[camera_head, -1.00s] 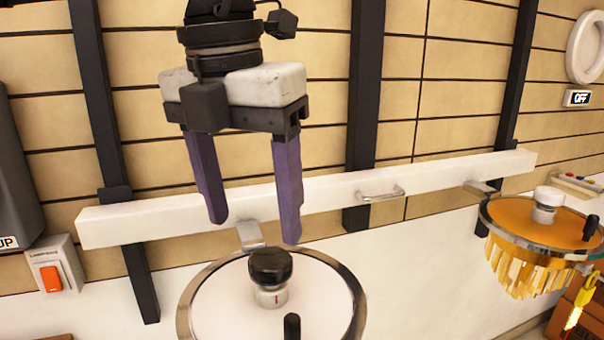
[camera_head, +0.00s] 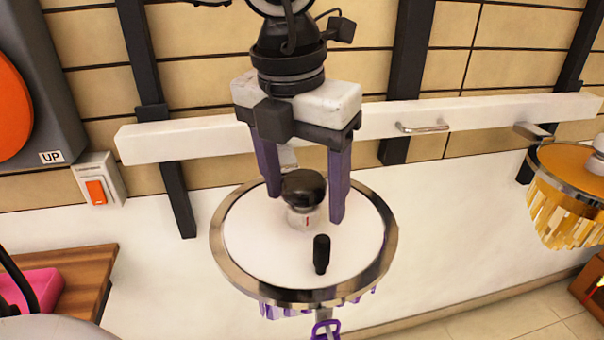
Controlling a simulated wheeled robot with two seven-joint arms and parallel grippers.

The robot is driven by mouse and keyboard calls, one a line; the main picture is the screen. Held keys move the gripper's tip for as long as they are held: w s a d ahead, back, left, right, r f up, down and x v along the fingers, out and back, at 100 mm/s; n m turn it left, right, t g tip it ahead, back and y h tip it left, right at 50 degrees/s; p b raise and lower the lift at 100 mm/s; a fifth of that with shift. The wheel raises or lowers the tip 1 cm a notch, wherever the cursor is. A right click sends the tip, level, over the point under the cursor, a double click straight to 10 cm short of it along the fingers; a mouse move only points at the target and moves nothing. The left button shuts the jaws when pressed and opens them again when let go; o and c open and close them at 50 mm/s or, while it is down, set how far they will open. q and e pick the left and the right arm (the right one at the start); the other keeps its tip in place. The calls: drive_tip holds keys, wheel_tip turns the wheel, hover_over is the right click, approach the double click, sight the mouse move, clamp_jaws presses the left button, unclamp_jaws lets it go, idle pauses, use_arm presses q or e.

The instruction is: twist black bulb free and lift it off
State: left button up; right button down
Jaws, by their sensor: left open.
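The black bulb (camera_head: 304,187) is a round dark knob. It sits upright in a silver-white socket (camera_head: 304,217) on the white disc (camera_head: 250,235) of a metal-rimmed chandelier. My left gripper (camera_head: 307,208) points down with its two purple fingers apart, one on each side of the bulb in the picture. The fingers look open, and I cannot tell whether either touches the bulb. My right gripper is not in view.
A short black upright handle (camera_head: 321,254) stands on the disc in front of the bulb. A white rail (camera_head: 380,122) runs behind. A gold chandelier (camera_head: 568,195) hangs at right. A wooden shelf (camera_head: 90,270) with a pink item is at lower left.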

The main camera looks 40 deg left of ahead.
use_arm(q)
drive_tip(key=c, duration=1.1)
drive_tip(key=shift+f+n+b, duration=0.1)
drive_tip(key=shift+n+b, duration=0.6)
drive_tip(key=shift+b, duration=0.1)
drive_tip(key=shift+c, duration=0.2)
drive_tip(key=shift+n+b, duration=0.6)
drive_tip(key=shift+n, duration=0.2)
drive_tip(key=shift+n+y, duration=0.3)
drive_tip(key=shift+n, duration=0.1)
drive_tip(key=shift+n+b, duration=0.8)
drive_tip(key=shift+n, duration=1.1)
